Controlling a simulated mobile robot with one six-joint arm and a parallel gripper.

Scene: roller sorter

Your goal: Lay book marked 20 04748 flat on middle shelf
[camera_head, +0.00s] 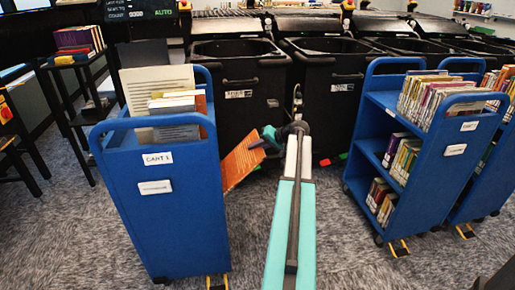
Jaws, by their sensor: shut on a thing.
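An orange book (240,163) hangs tilted in the air between the left blue cart and the black bins. My gripper (266,140) is shut on its upper right edge. No mark is readable on the book at this size. The left blue cart (165,225) has a label reading CART 1 on its end panel, and the book's left edge is close to its right side. The left cart's shelves below the top are hidden by the end panel. The right blue cart (436,190) shows a middle shelf (371,148) with upright books.
Papers and books (170,103) stand on top of the left cart. Black wheeled bins (240,90) line the back. A dark rack (75,60) holds books at the far left. Another blue cart (483,180) stands at the far right. Grey carpet (335,230) is clear between the carts.

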